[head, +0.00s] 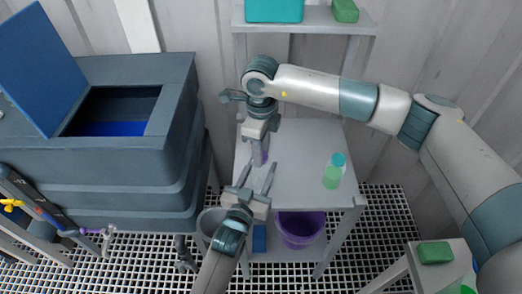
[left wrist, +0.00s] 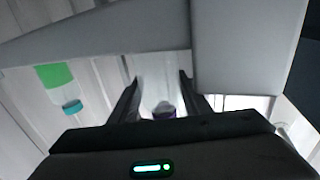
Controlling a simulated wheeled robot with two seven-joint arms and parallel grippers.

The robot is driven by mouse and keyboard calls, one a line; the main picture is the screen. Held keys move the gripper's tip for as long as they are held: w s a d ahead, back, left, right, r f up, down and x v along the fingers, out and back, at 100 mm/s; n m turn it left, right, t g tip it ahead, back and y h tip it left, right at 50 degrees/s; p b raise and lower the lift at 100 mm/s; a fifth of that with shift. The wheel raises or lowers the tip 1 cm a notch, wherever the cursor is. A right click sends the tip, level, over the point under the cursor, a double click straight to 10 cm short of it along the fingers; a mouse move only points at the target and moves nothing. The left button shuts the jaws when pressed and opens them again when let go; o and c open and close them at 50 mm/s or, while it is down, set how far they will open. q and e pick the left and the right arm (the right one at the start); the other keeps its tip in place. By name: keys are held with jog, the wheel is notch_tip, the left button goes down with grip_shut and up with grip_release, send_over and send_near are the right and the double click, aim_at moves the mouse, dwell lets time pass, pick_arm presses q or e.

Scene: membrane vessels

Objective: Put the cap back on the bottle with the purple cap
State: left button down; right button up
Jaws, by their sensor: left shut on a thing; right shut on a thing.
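The purple cap (head: 264,157) shows at the tips of my right gripper (head: 260,153), which is shut on it and points down over the small grey table (head: 300,150). My left gripper (head: 258,172) reaches in from the front, just below the right one, its fingers on either side of the bottle. The clear bottle body is hard to make out. In the left wrist view a dull purple part (left wrist: 163,107) shows between the left fingers (left wrist: 160,88). Whether the cap touches the bottle's neck is unclear.
A green bottle with a teal cap (head: 333,172) stands on the right of the table. A large dark container (head: 180,150) stands left. The table's front right is clear.

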jog(key=o, duration=1.3)
jog(key=shift+c, duration=0.2)
jog(key=shift+r, duration=0.1)
notch_tip(320, 180, up, 12)
pick_arm(q)
jog(key=c, duration=0.9)
grip_release()
jog(key=shift+s, duration=0.1)
jog(key=shift+s+a+f, duration=0.1)
jog(key=shift+s+a, duration=0.15)
jog(key=shift+s, duration=0.3)
jog(key=b+v, duration=0.3)
jog(key=v, duration=1.3)
pick_arm(e)
notch_tip(320, 180, down, 3)
jog(key=shift+f, duration=0.2)
